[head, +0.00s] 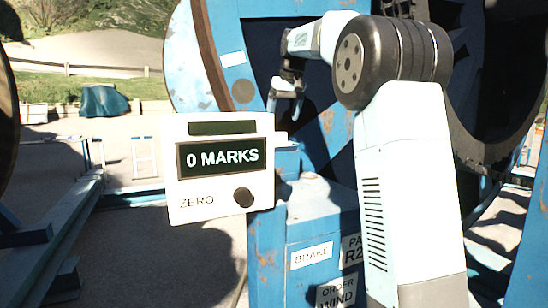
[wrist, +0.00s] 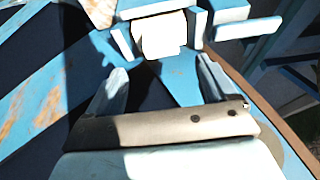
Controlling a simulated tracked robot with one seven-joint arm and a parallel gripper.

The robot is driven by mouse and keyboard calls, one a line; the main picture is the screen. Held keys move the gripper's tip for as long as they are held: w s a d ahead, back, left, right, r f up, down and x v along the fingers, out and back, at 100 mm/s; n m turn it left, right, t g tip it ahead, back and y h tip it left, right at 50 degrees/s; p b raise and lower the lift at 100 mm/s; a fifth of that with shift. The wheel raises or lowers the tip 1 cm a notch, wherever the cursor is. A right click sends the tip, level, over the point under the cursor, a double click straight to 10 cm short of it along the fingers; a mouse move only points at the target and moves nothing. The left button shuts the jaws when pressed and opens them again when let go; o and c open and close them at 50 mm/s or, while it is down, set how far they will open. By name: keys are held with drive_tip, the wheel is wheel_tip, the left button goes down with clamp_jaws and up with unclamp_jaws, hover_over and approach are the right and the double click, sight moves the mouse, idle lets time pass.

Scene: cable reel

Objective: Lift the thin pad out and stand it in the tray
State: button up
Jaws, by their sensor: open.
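My gripper (head: 285,108) hangs in front of the blue reel frame, above and behind the white display box. In the wrist view my gripper (wrist: 162,66) has its two fingers spread apart with nothing between them. Just beyond the fingertips a pale cream block (wrist: 160,36) sits between two blue-white brackets. It may be the pad, but its thickness cannot be judged from here. I cannot make out a tray for certain in either view.
A white display box (head: 220,166) reading "0 MARKS", with a ZERO knob, stands close below my gripper. A blue cabinet (head: 310,235) carries BRAKE and ORDER WIND labels. A blue-white bar (wrist: 248,28) juts out right of the brackets. The large reel (head: 195,60) rises behind.

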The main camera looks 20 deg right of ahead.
sight(280, 138)
drive_tip(key=shift+x, duration=3.55)
drive_tip(key=shift+a, duration=0.15)
drive_tip(key=shift+c, duration=0.2)
drive_tip(key=shift+r, duration=0.1)
clamp_jaws()
